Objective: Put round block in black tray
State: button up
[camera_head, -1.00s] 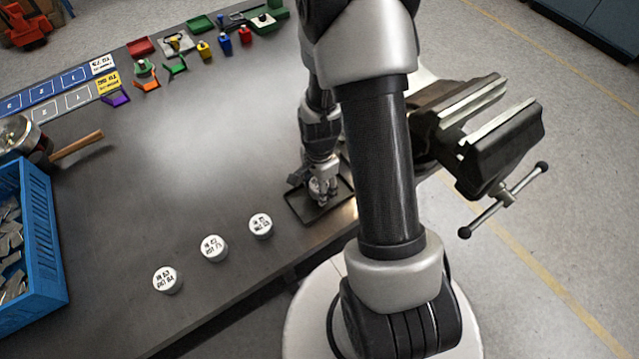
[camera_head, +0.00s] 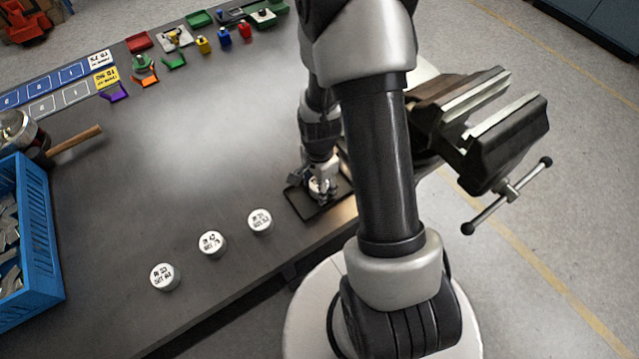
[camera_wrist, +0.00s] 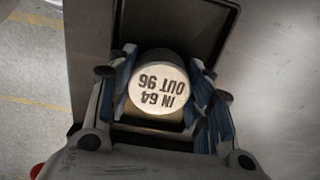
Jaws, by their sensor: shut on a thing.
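My gripper (camera_head: 322,190) is low over the black tray (camera_head: 301,204) near the front edge of the workbench. In the wrist view its two blue-padded fingers (camera_wrist: 162,98) are shut on a round block (camera_wrist: 158,86) with a white top marked "IN 64 OUT 96". The black tray also shows behind the block in the wrist view (camera_wrist: 206,22). I cannot tell whether the block touches the tray floor. Three more round blocks stand in a row left of the tray: the nearest to it (camera_head: 260,221), a middle one (camera_head: 212,244) and the leftmost (camera_head: 165,277).
A bench vise (camera_head: 490,125) stands right of my arm. A blue crate (camera_head: 35,235) with metal pieces and a wooden-handled hammer (camera_head: 75,141) are at the left. Small coloured parts line the back. The middle of the bench (camera_head: 190,150) is clear.

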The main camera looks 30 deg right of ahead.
jog(key=o, duration=1.1)
jog(key=shift+c, duration=0.2)
jog(key=shift+r+p, duration=2.7)
jog(key=shift+r, duration=0.8)
